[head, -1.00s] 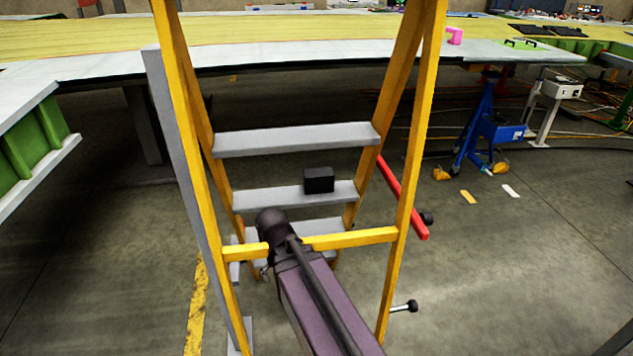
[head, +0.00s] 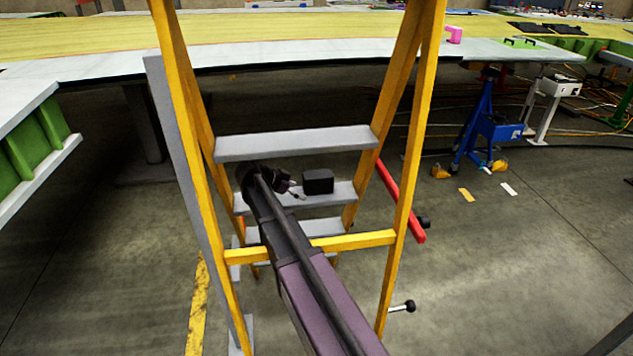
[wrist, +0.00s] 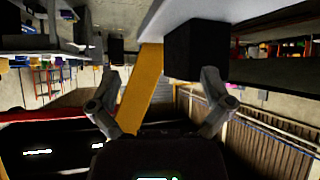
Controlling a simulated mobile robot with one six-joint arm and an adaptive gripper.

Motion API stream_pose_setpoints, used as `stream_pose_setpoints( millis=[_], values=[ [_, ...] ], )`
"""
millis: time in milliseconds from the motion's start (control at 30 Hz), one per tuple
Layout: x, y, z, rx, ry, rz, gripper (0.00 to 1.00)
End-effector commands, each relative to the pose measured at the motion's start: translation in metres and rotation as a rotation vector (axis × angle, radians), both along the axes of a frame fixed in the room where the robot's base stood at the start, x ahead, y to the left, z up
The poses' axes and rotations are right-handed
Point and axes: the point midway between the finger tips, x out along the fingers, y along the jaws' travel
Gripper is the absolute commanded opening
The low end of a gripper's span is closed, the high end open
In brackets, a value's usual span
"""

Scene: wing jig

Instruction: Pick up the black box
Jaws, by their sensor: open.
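The black box (head: 318,181) sits on a grey step (head: 341,193) of the yellow ladder, right of the step's middle. My gripper (head: 294,190) is just left of the box in the head view, over the same step. In the wrist view the black box (wrist: 196,50) shows beyond the right finger, against the pale step (wrist: 180,14). My gripper also shows there, its two fingers (wrist: 160,97) spread wide with nothing between them. The box is not between the fingers. Whether the right finger touches it I cannot tell.
The ladder's yellow rails (head: 184,120) stand on both sides of my arm, and a yellow crossbar (head: 355,241) runs close below it. Another grey step (head: 297,141) lies above the box. A red bar (head: 402,200) leans at the right.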

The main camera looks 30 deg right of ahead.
Motion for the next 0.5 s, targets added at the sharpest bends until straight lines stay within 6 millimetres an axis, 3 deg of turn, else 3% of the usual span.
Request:
stream_pose_setpoints(
  millis=[33, 200, 500],
  values=[
    [0.015, -0.004, 0.008, -0.039, -0.051, -0.039, 1.00],
    [0.037, -0.015, 0.027, -0.144, -0.200, -0.134, 1.00],
    [0.047, -0.019, 0.037, -0.199, -0.288, -0.181, 1.00]
  ],
)
